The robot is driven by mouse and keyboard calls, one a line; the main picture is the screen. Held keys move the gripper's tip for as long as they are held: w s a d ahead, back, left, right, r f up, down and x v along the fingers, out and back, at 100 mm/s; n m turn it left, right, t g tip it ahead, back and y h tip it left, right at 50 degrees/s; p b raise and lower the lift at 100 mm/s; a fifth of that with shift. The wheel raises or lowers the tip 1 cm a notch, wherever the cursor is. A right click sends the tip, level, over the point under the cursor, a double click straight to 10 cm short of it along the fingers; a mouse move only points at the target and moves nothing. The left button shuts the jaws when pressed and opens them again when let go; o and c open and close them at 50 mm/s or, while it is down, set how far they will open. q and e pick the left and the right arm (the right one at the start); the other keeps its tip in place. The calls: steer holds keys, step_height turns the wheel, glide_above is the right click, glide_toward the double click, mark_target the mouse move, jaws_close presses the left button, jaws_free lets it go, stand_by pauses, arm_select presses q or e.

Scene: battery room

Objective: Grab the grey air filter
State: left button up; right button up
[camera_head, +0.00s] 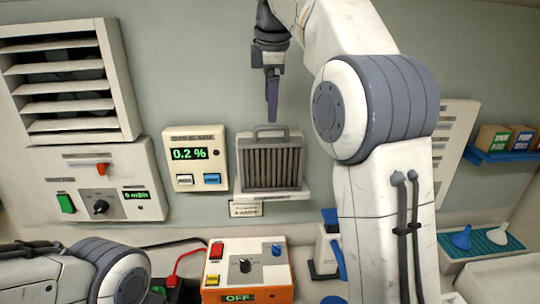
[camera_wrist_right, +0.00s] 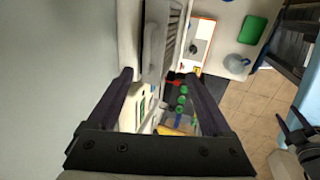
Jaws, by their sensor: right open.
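The grey air filter (camera_head: 270,163) stands upright on a small white wall shelf (camera_head: 290,194), with its dark pleated face to the front and a handle on top. My right gripper (camera_head: 271,110) hangs above the filter's handle with dark purple fingers pointing down, apart from it. In the right wrist view the two fingers (camera_wrist_right: 157,76) are spread and empty. The filter's grey handle (camera_wrist_right: 153,45) appears beyond and between the fingertips there. My left arm shows at the lower left of the head view; its gripper is out of view.
A 0.2 % meter (camera_head: 197,158) is mounted left of the filter. A louvred vent (camera_head: 70,80) and control panel (camera_head: 105,180) are further left. An orange-edged box (camera_head: 247,270) with switches stands below. A blue shelf (camera_head: 500,155) with small boxes is at the right.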

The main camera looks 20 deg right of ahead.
glide_toward(271, 141)
steer(key=f, duration=0.2)
steer(key=x, duration=0.4)
steer(key=shift+w+d+p, duration=0.15)
steer(key=shift+w+p, duration=0.2)
steer(key=shift+w+f, duration=0.15)
steer(key=shift+f, duration=0.35)
jaws_close()
stand_by(0.7)
